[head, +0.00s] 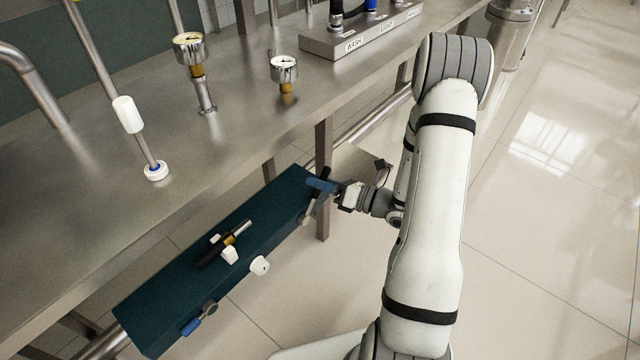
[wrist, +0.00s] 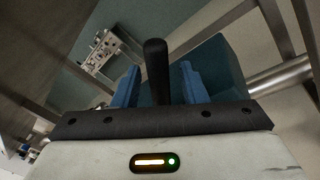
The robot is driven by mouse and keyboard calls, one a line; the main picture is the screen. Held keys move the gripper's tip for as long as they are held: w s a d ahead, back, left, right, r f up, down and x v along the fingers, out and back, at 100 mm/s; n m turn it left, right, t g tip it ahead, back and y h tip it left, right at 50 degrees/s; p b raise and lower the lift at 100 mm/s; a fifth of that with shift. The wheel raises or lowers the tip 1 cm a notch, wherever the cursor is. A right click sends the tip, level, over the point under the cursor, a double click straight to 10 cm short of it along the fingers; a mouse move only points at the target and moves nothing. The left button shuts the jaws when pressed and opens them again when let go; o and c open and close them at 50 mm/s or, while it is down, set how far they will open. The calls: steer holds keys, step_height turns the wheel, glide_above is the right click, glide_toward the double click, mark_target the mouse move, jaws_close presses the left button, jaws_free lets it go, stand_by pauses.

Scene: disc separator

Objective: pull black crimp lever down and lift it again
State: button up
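The black crimp lever (wrist: 156,72) stands between my two blue fingers in the wrist view, with a narrow gap on each side. My gripper (wrist: 160,66) is open around it, and neither finger visibly touches it. In the head view my gripper (head: 321,185) is at the right end of a long dark teal box (head: 160,290). A grey lever arm (head: 309,214) shows just below the fingers there; the fingers hide most of the handle.
A second lever with a blue grip (head: 192,326) is on the box's near left end. A white knob (head: 260,265) sticks out of its front, and a black tool (head: 222,247) lies on top. The steel bench (head: 110,205) stands behind, with a table leg (head: 324,150) close to my gripper.

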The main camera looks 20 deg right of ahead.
jaws_close()
stand_by(0.5)
